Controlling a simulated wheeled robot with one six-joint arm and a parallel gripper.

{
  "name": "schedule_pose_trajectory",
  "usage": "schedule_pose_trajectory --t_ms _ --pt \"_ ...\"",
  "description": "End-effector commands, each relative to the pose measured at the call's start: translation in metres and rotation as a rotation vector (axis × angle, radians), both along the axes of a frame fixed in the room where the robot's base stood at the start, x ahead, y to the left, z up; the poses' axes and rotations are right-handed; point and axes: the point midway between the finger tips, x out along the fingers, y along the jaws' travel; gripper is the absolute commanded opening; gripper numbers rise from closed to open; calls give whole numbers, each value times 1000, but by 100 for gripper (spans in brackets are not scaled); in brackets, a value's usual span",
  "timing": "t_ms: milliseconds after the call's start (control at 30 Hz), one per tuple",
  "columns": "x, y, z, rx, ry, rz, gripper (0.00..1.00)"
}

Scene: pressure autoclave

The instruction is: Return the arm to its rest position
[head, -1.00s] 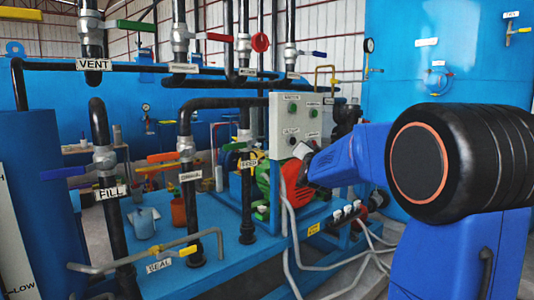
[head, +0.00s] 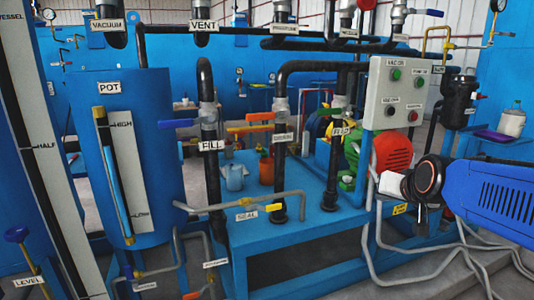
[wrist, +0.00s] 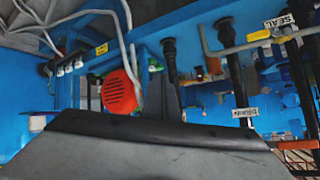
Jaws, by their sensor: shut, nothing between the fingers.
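My arm (head: 490,200) reaches in from the right edge of the head view, with a blue link and a black joint with an orange ring (head: 427,180). Dark parts hang below that joint, in front of the blue frame, too small to make out clearly. In the wrist view my gripper (wrist: 160,98) is a dark grey shape rising from the bottom edge, its fingers together and empty. The wrist picture is tilted and shows the red motor cover (wrist: 119,91) and the SEAL pipe beyond the gripper.
The control box (head: 397,93) and red motor cover (head: 393,151) stand just left of and behind my arm. Grey hoses (head: 390,270) loop below it. The blue POT tank (head: 128,160), FILL pipe (head: 208,105) and SEAL valve (head: 272,208) are farther left. A bottle (head: 511,119) stands at right.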

Motion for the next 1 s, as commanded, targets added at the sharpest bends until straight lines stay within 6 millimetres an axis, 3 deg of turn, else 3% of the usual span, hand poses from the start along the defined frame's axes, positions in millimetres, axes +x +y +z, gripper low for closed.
schedule_pose_trajectory --t_ms 33,300,400,500,667,1000 --pt "-25 8 -12 -16 48 30 0" --pt "-155 27 -82 -115 333 171 0" --pt "-195 28 -102 -145 418 208 0" --pt "-222 27 -116 -165 479 233 0" --pt "-242 26 -126 -181 525 251 0" --pt "-242 26 -126 -181 526 252 0"
